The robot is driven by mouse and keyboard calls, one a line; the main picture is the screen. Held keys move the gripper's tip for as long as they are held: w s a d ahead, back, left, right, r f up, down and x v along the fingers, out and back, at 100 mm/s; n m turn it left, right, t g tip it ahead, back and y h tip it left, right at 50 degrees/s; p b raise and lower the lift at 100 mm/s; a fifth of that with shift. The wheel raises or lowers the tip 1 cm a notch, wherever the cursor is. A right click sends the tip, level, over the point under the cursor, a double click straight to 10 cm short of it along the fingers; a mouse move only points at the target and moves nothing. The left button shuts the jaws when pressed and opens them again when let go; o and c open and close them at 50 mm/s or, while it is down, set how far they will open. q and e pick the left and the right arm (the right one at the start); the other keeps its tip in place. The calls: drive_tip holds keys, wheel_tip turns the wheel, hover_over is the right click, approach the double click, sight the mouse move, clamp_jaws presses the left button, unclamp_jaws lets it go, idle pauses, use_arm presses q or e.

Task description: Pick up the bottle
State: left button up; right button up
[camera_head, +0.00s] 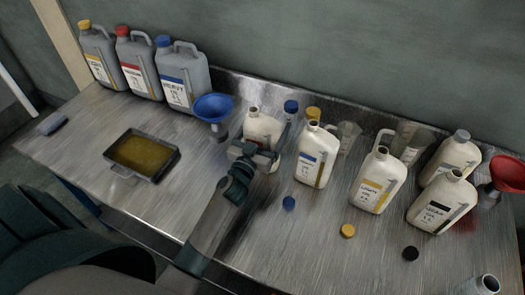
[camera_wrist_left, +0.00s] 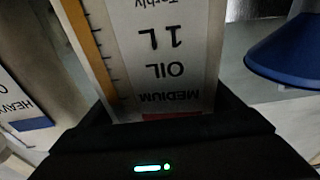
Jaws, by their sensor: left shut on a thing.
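A white one-litre oil bottle (camera_head: 262,126) stands about upright near the middle back of the steel bench. Its top appears uncapped. In the left wrist view its label (camera_wrist_left: 165,65) reads MEDIUM OIL 1 L, upside down, with a red band partly hidden by the gripper. My left gripper (camera_head: 255,154) is shut on this bottle at its lower front, coming from the near side. I cannot tell whether the bottle touches the bench. My right gripper is not in view.
A blue funnel (camera_head: 213,107) is close left of the bottle; a blue-labelled bottle (camera_head: 317,155) is close right. Further right are a yellow-labelled bottle (camera_head: 378,180), a black-labelled bottle (camera_head: 442,204) and a red funnel (camera_head: 508,173). Left are an oil tray (camera_head: 165,166) and large jugs (camera_head: 181,78).

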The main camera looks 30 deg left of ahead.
use_arm(q)
drive_tip(key=shift+r, duration=0.3)
drive_tip(key=shift+c, duration=0.2)
wheel_tip(320, 180, up, 10)
drive_tip(key=shift+f, duration=0.25)
idle(0.9)
idle(0.4)
idle(0.3)
